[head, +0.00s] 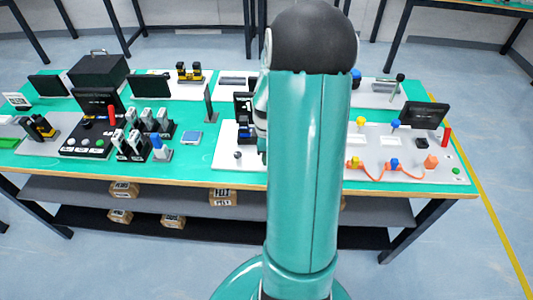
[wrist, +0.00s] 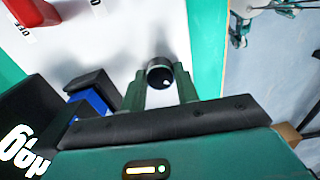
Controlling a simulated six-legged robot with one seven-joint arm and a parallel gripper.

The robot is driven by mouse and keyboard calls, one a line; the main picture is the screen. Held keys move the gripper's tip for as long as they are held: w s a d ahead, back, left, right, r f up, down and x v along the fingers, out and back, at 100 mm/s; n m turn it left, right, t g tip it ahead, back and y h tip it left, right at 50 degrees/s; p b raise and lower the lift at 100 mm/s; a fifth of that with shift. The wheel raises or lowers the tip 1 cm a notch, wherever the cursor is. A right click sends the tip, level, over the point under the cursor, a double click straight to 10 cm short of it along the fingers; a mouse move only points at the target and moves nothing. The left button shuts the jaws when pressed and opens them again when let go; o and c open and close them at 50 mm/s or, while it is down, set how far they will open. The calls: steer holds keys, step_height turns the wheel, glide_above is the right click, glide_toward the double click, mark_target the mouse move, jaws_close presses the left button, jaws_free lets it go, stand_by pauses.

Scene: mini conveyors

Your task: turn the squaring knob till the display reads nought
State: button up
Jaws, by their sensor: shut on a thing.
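In the wrist view, my gripper (wrist: 160,82) has its two green fingers on either side of a dark round knob (wrist: 160,70) and is shut on it. The knob has a pale mark on its face and stands on a white board (wrist: 112,40). A black display (wrist: 25,120) is cut off at the lower left; only upside-down white lettering that looks like "deg" shows, and no number can be read. In the head view, my arm hides the gripper and the knob in it.
In the wrist view, a red part (wrist: 35,12) with an upside-down "OFF" label and a blue block (wrist: 92,102) with a black top lie left of the gripper. The green table (wrist: 208,45) ends at the right. The head view shows other stations along the table (head: 195,160).

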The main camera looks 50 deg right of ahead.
steer(key=n, duration=0.7)
stand_by(0.5)
steer(key=o, duration=1)
steer(key=shift+c, duration=0.2)
steer(key=shift+r, duration=0.15)
step_height(320, 180, up, 14)
steer(key=shift+f, duration=0.2)
